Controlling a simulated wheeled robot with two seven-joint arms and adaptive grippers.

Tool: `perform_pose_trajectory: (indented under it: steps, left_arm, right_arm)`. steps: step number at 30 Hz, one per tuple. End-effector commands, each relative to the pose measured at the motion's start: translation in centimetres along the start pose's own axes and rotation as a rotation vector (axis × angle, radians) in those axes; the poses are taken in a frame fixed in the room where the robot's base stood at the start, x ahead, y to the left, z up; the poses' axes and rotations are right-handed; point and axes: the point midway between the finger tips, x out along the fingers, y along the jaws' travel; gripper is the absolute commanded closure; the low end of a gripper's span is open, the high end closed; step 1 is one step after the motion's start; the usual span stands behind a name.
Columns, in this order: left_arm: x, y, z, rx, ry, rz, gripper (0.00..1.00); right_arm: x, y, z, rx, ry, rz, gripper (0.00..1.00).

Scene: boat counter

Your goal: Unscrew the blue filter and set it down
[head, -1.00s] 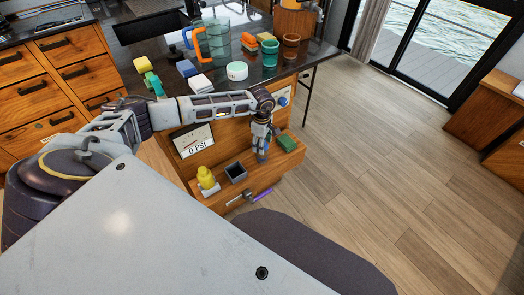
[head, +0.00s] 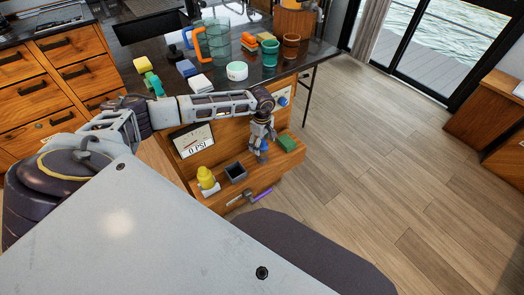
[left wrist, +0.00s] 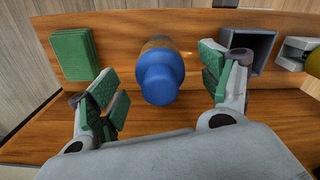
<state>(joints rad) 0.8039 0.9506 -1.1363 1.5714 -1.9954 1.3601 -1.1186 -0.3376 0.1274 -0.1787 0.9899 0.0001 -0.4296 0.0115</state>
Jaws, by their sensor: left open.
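The blue filter (left wrist: 160,78) stands between the spread fingers of my left gripper (left wrist: 161,84) in the left wrist view. A gap shows on each side of it, so the fingers look clear of it. A brownish ring shows at its far end. In the head view my left gripper (head: 260,140) points down at the wooden shelf, with a bit of the blue filter (head: 263,149) visible among its fingers. Whether the filter is still threaded in its mount is hidden. My right gripper is not in view.
A green block (head: 287,142) lies right of the gripper. A dark grey open box (head: 236,173), a yellow bottle-like object (head: 206,178) and a purple-handled tool (head: 262,194) are left and in front. A gauge panel (head: 194,141) reads 0 PSI. Several cups stand on the dark counter behind.

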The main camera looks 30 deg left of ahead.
Motion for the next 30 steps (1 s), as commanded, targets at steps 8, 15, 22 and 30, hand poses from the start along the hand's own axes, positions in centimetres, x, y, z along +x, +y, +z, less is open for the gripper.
perform_pose_trajectory:
  steps: [8, 15, 22, 30]
  left_arm:
    - [0.00, 0.01, -0.01, 0.160, 0.000, 0.000, 0.21]
    - [-0.04, 0.05, -0.03, 0.299, 0.001, 0.001, 0.21]
    - [-0.01, 0.01, -0.03, 0.433, 0.001, 0.000, 0.21]
    - [0.00, 0.00, -0.03, 0.589, 0.001, 0.000, 0.21]
  right_arm:
    - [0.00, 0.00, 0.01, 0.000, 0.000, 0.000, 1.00]
    - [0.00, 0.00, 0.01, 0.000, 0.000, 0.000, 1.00]
    - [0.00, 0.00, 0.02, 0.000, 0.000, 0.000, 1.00]
    - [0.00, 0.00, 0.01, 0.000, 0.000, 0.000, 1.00]
